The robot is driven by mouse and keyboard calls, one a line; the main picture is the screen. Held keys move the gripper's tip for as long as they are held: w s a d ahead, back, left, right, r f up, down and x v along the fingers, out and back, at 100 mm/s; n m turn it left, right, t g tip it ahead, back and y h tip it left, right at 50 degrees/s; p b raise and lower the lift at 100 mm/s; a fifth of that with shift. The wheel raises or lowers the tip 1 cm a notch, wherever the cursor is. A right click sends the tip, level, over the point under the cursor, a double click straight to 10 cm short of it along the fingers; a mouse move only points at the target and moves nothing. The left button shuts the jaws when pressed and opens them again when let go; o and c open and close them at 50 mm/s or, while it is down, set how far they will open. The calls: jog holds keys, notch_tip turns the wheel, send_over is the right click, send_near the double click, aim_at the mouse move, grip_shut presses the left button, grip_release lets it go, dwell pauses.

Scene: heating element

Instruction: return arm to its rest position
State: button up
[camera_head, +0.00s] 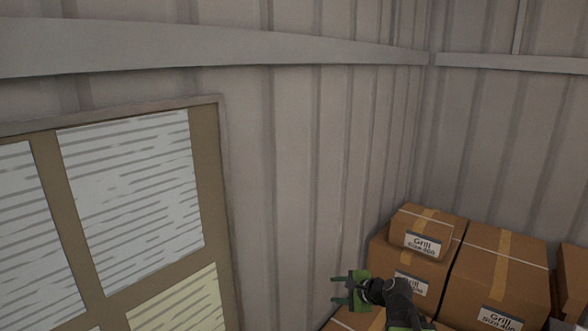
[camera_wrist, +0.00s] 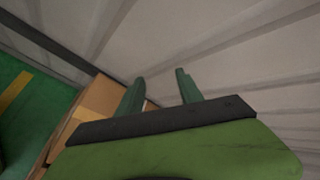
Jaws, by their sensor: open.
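My gripper (camera_head: 338,290) shows at the bottom of the head view, with its green fingers spread and pointing left. It is in front of the ribbed wall, at the left side of the stacked cardboard boxes. In the wrist view my gripper (camera_wrist: 160,88) has two green fingers apart with nothing between them. My dark arm (camera_head: 400,297) runs from the gripper down to the bottom edge, and its lower part is out of view.
Cardboard boxes (camera_head: 499,270) labelled Grill are stacked at the lower right, close to my arm. A framed board (camera_head: 208,180) with striped sheets is on the left. Ribbed metal wall (camera_head: 310,170) fills the back. The wrist view shows a green floor (camera_wrist: 35,105) with a yellow stripe.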

jog(key=s+a+f+n+g+h, duration=0.2)
jog(key=s+a+f+n+g, duration=0.35)
jog(key=s+f+n, duration=0.2)
jog(key=s+d+f+n+g+h, duration=0.2)
jog(key=s+d+n+g+h, duration=0.1)
jog(key=s+d+n, duration=0.4)
jog(key=shift+s+d+f+n+h, duration=0.3)
jog(key=shift+s+d+n+h, duration=0.1)
jog(key=shift+s+n+h, duration=0.3)
